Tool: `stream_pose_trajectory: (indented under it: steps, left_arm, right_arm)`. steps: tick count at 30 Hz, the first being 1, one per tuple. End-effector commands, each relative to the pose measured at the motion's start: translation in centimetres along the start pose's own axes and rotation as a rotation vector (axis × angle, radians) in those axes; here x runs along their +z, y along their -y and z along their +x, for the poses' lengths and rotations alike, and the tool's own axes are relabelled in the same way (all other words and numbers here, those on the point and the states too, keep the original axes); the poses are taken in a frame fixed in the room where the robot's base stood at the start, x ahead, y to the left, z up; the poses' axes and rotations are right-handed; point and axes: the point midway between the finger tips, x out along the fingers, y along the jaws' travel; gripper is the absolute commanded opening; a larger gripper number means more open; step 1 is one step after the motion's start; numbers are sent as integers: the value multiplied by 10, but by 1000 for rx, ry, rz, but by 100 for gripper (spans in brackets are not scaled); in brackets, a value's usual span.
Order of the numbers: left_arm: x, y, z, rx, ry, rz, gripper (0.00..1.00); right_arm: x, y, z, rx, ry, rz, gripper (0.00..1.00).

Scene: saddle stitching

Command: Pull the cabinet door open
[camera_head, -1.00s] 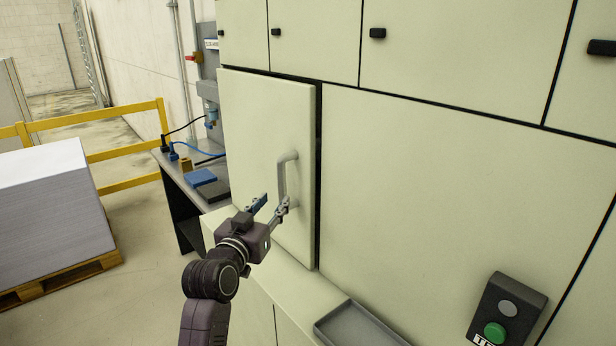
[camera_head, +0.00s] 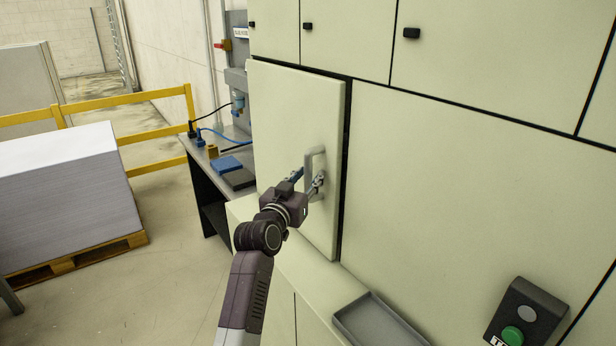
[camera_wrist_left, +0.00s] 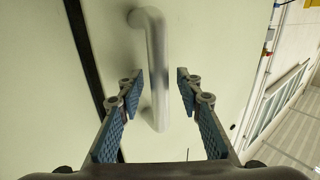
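The cabinet door (camera_head: 290,120) is a pale cream panel standing slightly ajar, with a dark gap along its right edge. Its grey bar handle (camera_head: 312,160) is upright near that edge. My left gripper (camera_head: 307,180) is at the lower part of the handle. In the left wrist view, the handle (camera_wrist_left: 156,70) runs between the two blue-padded fingers of the left gripper (camera_wrist_left: 158,92). The fingers are open, with space on both sides of the bar. My right gripper is not in view.
A grey tray (camera_head: 375,325) sits on the ledge below the door. A control box (camera_head: 525,312) with a green button is at lower right. A workbench (camera_head: 205,160) stands left of the cabinet. A paper stack (camera_head: 65,195) on a pallet and a yellow rail (camera_head: 125,96) are further left.

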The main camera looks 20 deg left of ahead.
Motion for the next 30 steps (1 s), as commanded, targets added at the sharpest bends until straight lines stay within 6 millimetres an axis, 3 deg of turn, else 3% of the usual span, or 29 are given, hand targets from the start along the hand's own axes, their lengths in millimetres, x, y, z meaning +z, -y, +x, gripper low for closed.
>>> stream_pose_trajectory:
  steps: [4, 13, 30]
  left_arm:
    - [0, 0, 0, 0, 0, 0, 33]
    - [0, 0, 0, 0, 1, 0, 0]
    - [3, 6, -6, 20, 1, 4, 0]
  right_arm:
    - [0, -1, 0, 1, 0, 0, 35]
    - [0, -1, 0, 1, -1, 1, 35]
    - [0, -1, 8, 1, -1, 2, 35]
